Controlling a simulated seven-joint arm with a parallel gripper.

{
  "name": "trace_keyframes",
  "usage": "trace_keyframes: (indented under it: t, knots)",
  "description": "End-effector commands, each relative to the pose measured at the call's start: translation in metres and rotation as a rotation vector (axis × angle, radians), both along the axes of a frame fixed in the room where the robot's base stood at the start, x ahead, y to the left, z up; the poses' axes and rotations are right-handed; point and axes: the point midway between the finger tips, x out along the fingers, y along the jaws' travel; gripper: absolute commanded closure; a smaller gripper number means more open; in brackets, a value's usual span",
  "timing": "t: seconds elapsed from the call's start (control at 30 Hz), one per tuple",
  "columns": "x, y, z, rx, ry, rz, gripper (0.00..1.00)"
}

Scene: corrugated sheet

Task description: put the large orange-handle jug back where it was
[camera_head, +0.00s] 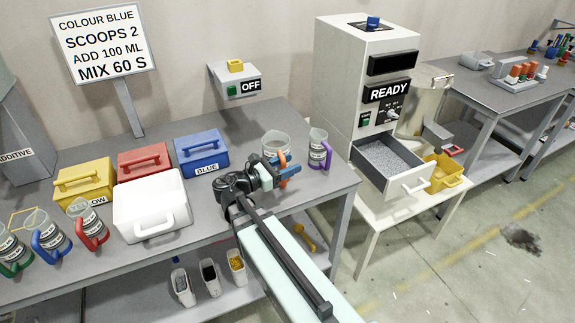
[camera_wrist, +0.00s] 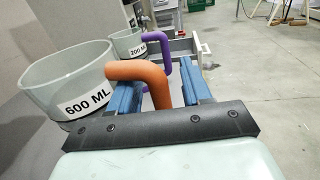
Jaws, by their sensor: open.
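The large clear jug (camera_head: 276,142) with an orange handle stands upright on the grey table near its right end. The wrist view shows the same jug (camera_wrist: 58,72) at the left, labelled 600 ML. My gripper (camera_head: 287,171) is at the handle side of the jug. Its two blue fingers are apart, with the orange handle (camera_wrist: 150,78) between them. I cannot tell whether either finger touches the handle.
A purple-handled 200 ML jug (camera_head: 318,150) stands close to the right of the orange-handle jug. Blue (camera_head: 203,155), red (camera_head: 145,166) and yellow (camera_head: 83,184) boxes and a white box (camera_head: 150,205) stand left. Jugs with red, blue and green handles stand far left, near a yellow outline (camera_head: 17,214).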

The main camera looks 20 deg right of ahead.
Motion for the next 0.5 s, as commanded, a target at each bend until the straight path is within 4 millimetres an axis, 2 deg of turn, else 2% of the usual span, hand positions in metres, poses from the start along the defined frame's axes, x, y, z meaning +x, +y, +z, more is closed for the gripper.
trace_keyframes:
  t: [0.17, 0.5]
  knots:
    - [0.0, 0.008, -0.003, 0.0, -0.001, 0.002, 0.52]
    - [-0.008, 0.052, -0.007, 0.001, 0.0, 0.003, 0.52]
